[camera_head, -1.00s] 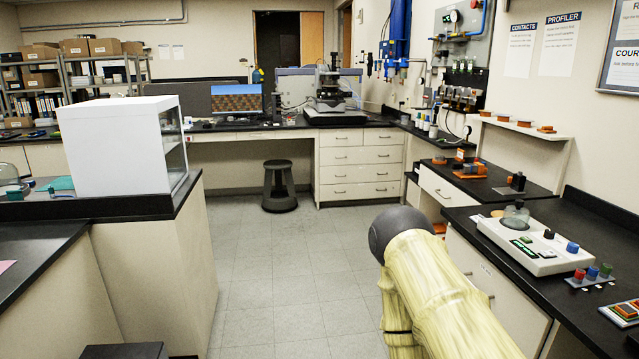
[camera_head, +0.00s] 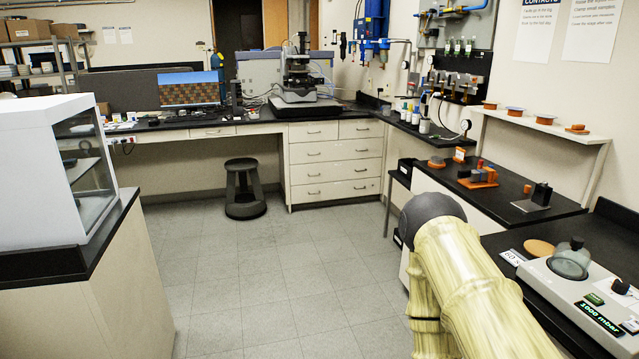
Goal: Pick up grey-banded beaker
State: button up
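I cannot make out a grey-banded beaker for certain in the head view. Small bottles and containers (camera_head: 424,124) stand on the right end of the back counter, too small to tell bands on them. My arm reaches forward at the lower right, in a yellowish sleeve with a dark rounded joint. My gripper does not show.
A white cabinet with a glass side (camera_head: 40,170) stands on the left bench. A bench instrument (camera_head: 590,300) sits at the lower right. The middle floor (camera_head: 265,280) is clear.

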aim_at(386, 109)
jog(key=z, duration=0.2)
jog(key=i, duration=1.75)
jog(key=z, duration=0.3)
jog(key=i, duration=3.45)
jog(key=u, duration=0.15)
